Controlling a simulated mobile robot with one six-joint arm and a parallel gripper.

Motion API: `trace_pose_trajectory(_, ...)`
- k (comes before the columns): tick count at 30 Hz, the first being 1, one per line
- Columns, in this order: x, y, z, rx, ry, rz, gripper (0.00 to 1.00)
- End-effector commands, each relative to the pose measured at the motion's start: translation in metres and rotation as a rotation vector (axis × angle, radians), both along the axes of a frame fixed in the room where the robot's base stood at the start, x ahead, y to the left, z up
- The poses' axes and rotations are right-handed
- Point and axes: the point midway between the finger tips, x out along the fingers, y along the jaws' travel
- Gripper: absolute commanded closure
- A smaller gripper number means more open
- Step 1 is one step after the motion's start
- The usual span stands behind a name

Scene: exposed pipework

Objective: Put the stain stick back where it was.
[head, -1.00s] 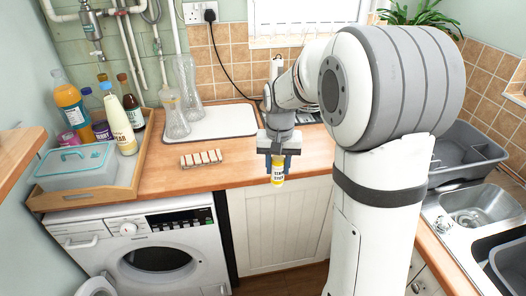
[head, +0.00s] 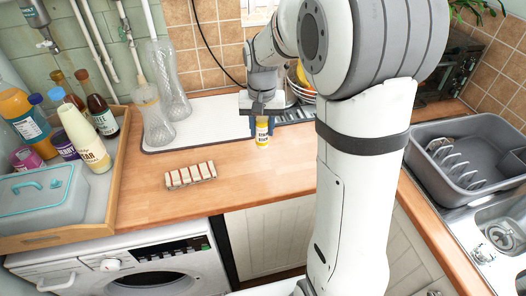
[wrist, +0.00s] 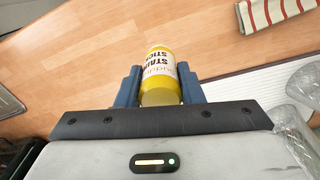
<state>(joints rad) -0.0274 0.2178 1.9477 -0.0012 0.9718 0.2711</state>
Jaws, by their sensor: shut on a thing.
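The stain stick (head: 262,132) is a small yellow bottle with a white label. My gripper (head: 262,124) is shut on it, with the blue fingers on either side. It is upright or nearly so in the head view, close to the front edge of the white mat, over the wooden worktop. Whether its base touches the worktop I cannot tell. In the wrist view the stain stick (wrist: 160,75) sits between the two fingers (wrist: 160,88), its label lettering upside down.
Glass bottles stand on the white mat (head: 205,120). A wooden tray (head: 117,180) of bottles is at left; a grey dish rack (head: 470,150) is at right. Worktop before the gripper is clear.

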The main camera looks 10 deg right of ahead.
Motion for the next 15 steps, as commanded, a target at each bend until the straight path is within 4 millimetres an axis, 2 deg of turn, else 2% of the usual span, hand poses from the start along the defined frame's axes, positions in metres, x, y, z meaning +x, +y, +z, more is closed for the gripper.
trace_pose_trajectory(6, -0.001, -0.003, -0.04, 0.0, 0.005, -0.009, 0.92)
trace_pose_trajectory(11, 0.0, -0.005, -0.055, 0.0, 0.002, -0.012, 0.92)
trace_pose_trajectory(15, -0.001, -0.005, -0.075, 0.0, 0.005, -0.013, 0.92)
